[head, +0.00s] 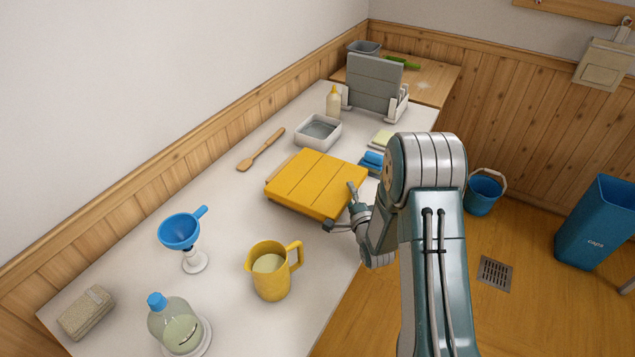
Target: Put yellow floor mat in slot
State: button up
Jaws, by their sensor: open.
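The yellow floor mat (307,180) lies flat on the white counter as a thick slab with grooves across its top. My gripper (341,208) is open at the mat's near right edge, one finger by its right corner and the other lower, by its front. I cannot tell whether the fingers touch the mat. A white holder (401,106) at the far end of the counter has a grey panel (374,84) standing upright in it. Any free slot there is hard to make out.
A squeeze bottle (333,103), a white tray (318,132), blue and pale sponges (373,160) and a wooden spatula (261,150) lie around the mat. Nearer stand a yellow jug (270,272), a blue funnel (181,231) and a jar (175,325). A blue bucket (484,192) is on the floor.

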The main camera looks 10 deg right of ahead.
grip_shut()
jog(key=shift+r, duration=0.15)
